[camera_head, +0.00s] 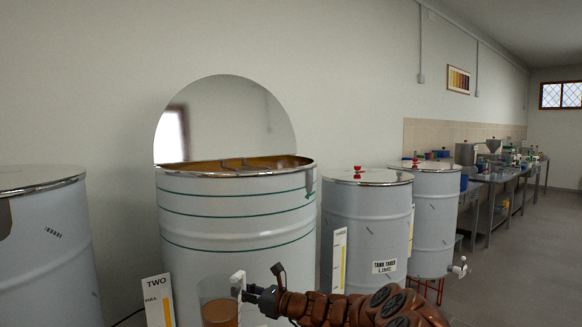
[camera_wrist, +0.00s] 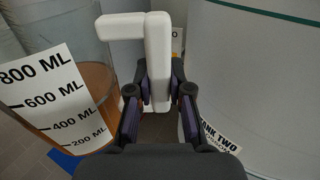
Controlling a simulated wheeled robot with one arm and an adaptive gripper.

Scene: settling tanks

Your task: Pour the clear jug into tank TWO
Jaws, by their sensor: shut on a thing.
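The clear jug (camera_head: 219,312) holds amber-brown liquid and stands out low in front of tank TWO (camera_head: 238,213), looking about upright. Its white handle (camera_wrist: 158,55) is between the fingers of my gripper (camera_wrist: 160,100), which is shut on it. My gripper also shows in the head view (camera_head: 252,293), right of the jug. In the wrist view the jug's scale (camera_wrist: 50,100) reads 200 to 800 ML. Tank TWO is a tall pale drum with green rings and a half-round lid (camera_head: 225,122) standing raised at the back. Its rim is well above the jug.
A sign (camera_head: 158,300) marked TWO stands at tank TWO's front left. Another drum (camera_head: 45,250) is at far left. Tank THREE (camera_head: 367,225), labelled LIME, and a further drum (camera_head: 436,215) are closed, on the right. Benches with lab items line the back wall.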

